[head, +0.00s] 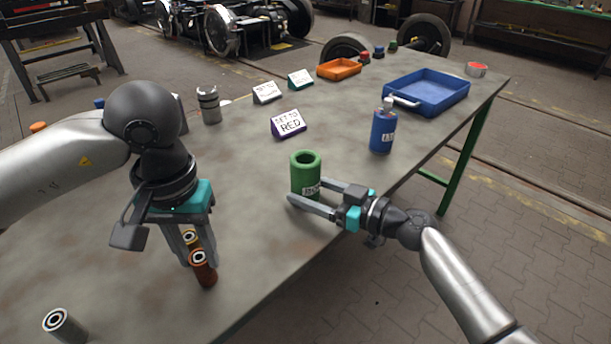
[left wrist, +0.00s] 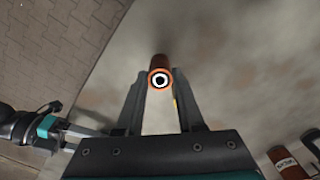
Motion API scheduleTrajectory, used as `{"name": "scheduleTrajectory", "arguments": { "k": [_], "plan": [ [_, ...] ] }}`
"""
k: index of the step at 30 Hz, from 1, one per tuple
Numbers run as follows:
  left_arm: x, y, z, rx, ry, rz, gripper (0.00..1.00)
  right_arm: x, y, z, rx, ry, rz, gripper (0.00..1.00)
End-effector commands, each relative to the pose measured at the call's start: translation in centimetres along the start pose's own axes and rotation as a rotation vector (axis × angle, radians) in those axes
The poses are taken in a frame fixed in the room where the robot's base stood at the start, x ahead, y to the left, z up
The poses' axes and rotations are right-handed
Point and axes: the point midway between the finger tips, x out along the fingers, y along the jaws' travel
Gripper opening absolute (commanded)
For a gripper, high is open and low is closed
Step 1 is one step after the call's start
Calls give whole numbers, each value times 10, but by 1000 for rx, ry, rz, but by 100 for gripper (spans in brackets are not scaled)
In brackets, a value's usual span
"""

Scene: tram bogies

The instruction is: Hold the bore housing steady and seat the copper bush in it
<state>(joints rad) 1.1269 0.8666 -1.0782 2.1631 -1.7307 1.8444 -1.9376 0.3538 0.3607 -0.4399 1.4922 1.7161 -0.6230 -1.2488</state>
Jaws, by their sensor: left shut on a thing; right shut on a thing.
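The bore housing is a green upright cylinder (head: 305,173) with an open round bore on top and a white label, standing on the table. My right gripper (head: 312,197) is shut on it low down, one finger across its front. The copper bush (head: 205,272) is a reddish-brown upright tube with a pale ring at its top. My left gripper (head: 197,255) points down and is shut on it, left of the housing. The left wrist view shows the bush (left wrist: 160,78) between the fingers. I cannot tell whether its bottom touches the table.
A steel bush (head: 64,326) stands at the near left. A blue bottle (head: 383,132), a "SET TO RED" sign (head: 288,124) and a blue tray (head: 428,107) stand farther back. The table between bush and housing is clear.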

Motion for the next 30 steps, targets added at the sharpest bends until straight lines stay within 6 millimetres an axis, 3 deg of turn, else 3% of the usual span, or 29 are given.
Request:
{"name": "scheduleTrajectory", "arguments": {
  "k": [14, 30],
  "plan": [
    [-3, 5, -8, -30, 2, 1, 0, 0, 0, 1, 0, -2, 0, 40],
    [-52, 61, -112, -478, 3, 1, 0, 0, 0, 1, 0, -2, 0, 40]
  ]
}}
